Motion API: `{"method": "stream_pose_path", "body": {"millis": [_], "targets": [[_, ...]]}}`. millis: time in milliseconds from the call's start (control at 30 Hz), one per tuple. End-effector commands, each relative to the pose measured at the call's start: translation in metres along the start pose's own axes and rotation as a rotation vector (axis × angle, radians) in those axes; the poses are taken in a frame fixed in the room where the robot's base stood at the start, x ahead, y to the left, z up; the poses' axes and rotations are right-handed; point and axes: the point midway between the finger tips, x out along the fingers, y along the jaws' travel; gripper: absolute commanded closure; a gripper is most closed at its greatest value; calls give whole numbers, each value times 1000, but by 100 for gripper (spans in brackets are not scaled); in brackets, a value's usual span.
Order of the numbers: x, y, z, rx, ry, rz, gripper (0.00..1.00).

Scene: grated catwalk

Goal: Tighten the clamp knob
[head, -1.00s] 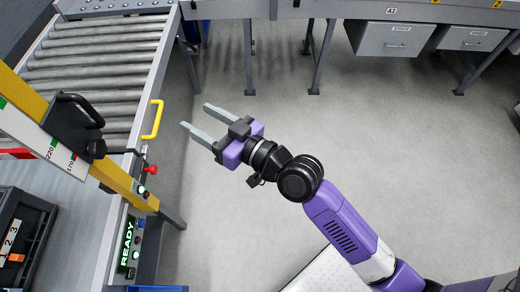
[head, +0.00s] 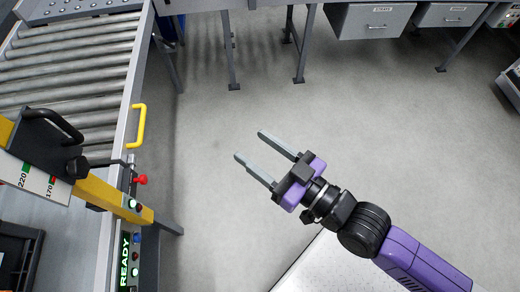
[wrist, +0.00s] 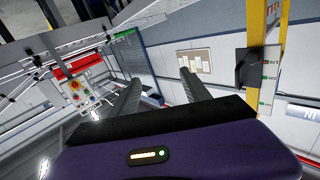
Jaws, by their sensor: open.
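A black knob (head: 78,167) sits on a black clamp block (head: 45,140) with a bar handle, at the left of the head view. The block is on a yellow beam (head: 100,192) beside a white scale (head: 35,180) marked 220 and 170. My gripper (head: 252,146) is open and empty over the floor, well right of the knob, its fingers pointing up-left. In the wrist view, my two fingers (wrist: 161,80) are apart with nothing between them. A black block (wrist: 255,67) on a yellow post shows there at the right; I cannot tell its knob clearly.
A roller conveyor (head: 75,75) with a yellow handle (head: 137,126) fills the upper left. A red knob (head: 141,180) and a lit READY panel (head: 125,258) stand by its edge. Grey drawers (head: 375,20) hang at the top. The floor between is clear.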

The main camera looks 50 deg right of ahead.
Motion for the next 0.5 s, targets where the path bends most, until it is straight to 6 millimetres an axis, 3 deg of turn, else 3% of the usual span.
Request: {"method": "stream_pose_path", "body": {"millis": [200,500], "targets": [[-18,0,2,-12,-5,8,45],[-20,0,1,-13,-5,9,45]]}}
